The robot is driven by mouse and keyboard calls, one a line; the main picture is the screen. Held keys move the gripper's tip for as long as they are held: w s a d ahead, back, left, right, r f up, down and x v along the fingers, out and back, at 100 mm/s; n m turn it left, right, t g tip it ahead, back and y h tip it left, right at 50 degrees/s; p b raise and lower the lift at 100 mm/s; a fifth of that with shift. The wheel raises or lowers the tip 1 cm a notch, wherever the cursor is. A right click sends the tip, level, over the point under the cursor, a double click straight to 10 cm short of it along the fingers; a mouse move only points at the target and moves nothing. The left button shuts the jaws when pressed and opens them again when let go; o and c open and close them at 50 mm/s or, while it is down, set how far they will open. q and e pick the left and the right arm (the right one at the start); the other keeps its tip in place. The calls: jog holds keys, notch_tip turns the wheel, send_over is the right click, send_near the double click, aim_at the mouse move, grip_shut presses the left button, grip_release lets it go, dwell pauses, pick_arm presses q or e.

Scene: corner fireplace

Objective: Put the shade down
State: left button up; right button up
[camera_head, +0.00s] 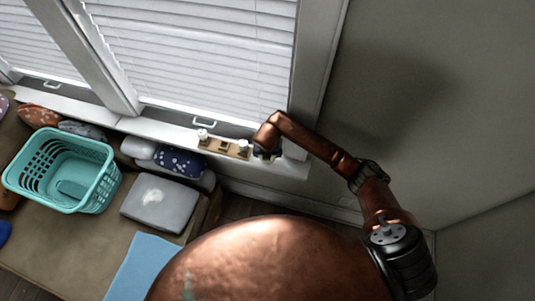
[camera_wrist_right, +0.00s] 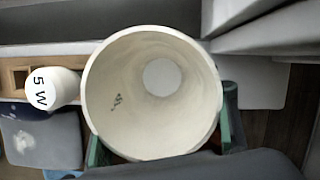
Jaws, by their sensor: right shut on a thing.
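The shade (camera_wrist_right: 115,75) is a cream, hollow tube seen end-on in the right wrist view, with a small dark mark on its inner wall. My right gripper (camera_wrist_right: 160,145) is shut on it, with green finger pads at its two sides. In the head view the right gripper (camera_head: 266,152) is at the right end of the window sill. The shade cannot be made out there, as the arm covers that spot. Whether it touches the sill is unclear. My left gripper is not in view.
A wooden holder (camera_head: 222,147) with small white bulbs stands on the sill (camera_head: 175,130) just left of the gripper. A bulb marked "5 W" (camera_wrist_right: 53,89) is close beside the shade.

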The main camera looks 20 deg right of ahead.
jog(key=o, duration=1.2)
jog(key=shift+f, duration=0.1)
jog(key=shift+o, duration=0.2)
jog(key=p+v, duration=0.1)
jog(key=v, duration=1.1)
